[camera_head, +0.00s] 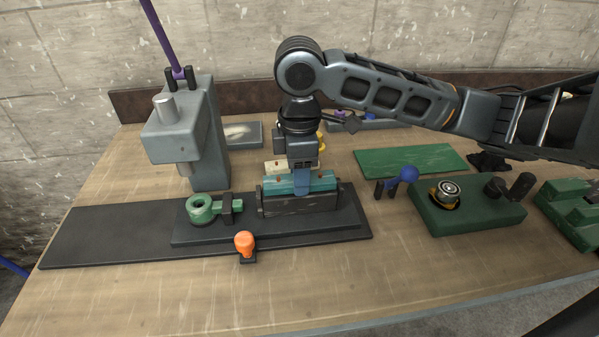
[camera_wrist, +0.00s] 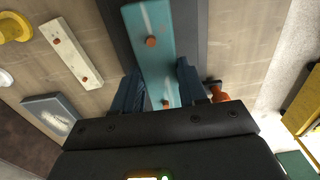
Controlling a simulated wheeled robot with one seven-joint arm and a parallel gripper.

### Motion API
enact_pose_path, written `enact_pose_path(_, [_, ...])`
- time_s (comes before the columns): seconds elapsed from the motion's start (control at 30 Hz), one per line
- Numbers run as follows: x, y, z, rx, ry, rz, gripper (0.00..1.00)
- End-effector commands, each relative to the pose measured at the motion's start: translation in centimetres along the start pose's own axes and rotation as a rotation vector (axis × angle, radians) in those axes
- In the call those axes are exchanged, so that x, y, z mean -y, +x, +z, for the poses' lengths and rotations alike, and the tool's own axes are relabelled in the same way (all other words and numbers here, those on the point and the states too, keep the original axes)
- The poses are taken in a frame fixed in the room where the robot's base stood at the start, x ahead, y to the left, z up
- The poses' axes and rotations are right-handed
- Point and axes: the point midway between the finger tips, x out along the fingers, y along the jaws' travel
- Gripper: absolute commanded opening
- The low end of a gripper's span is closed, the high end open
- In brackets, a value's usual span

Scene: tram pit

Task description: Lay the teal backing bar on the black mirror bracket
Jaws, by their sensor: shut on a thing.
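The teal backing bar (camera_head: 322,183) lies lengthwise along the top of the black mirror bracket (camera_head: 300,205), on the stepped dark plate. Whether it rests on the bracket or hovers just above cannot be told. My gripper (camera_head: 301,188) points down and is shut on the bar from both sides near its middle. In the wrist view the teal bar (camera_wrist: 148,22) passes between the blue fingers of my gripper (camera_wrist: 160,78), with two orange studs showing. The bracket is mostly hidden under the bar there.
A grey press-like block (camera_head: 190,130) stands to the left. A cream strip (camera_head: 277,167) lies just behind the bar. A green ring lever (camera_head: 203,208) and an orange knob (camera_head: 245,242) are close by. A green box with a dial (camera_head: 465,213) stands right. The front table is clear.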

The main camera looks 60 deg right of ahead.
Motion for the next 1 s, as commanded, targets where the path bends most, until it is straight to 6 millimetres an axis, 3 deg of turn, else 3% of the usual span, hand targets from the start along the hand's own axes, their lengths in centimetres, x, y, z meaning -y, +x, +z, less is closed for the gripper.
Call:
enact_pose_path(0.9, [0.0, 1.3, 0.0, 0.000, 0.001, 0.001, 0.07])
enact_pose_path(0.93, [0.0, 1.2, 0.0, 0.000, 0.000, 0.001, 0.44])
enact_pose_path(1.0, [0.0, 1.2, 0.0, 0.000, 0.000, 0.001, 0.51])
